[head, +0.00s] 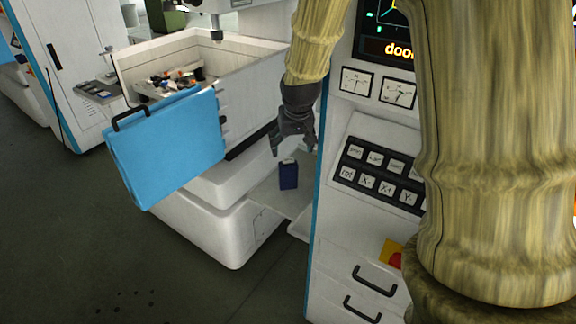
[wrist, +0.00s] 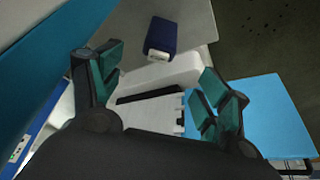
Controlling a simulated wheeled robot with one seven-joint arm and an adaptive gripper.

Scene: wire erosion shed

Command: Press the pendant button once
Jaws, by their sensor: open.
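The control cabinet carries a dark keypad (head: 380,178) with several white labelled keys, below two gauges and a screen. I cannot tell which part is the pendant button. A small dark blue box (head: 288,174) with a pale top stands on a light grey surface left of the cabinet; it also shows in the wrist view (wrist: 161,36). My gripper (head: 294,148) is open and empty, just above the box in the head view and left of the keypad. In the wrist view the box lies beyond the gap between the spread fingers (wrist: 158,72), apart from them. No button is visible on the box.
An open white machine tank (head: 240,90) with a swung-out blue door (head: 170,148) stands to the left. The cabinet's blue edge (head: 318,190) is close to my gripper's right. A red and yellow switch (head: 392,254) and drawer handles are below the keypad. The floor at front left is clear.

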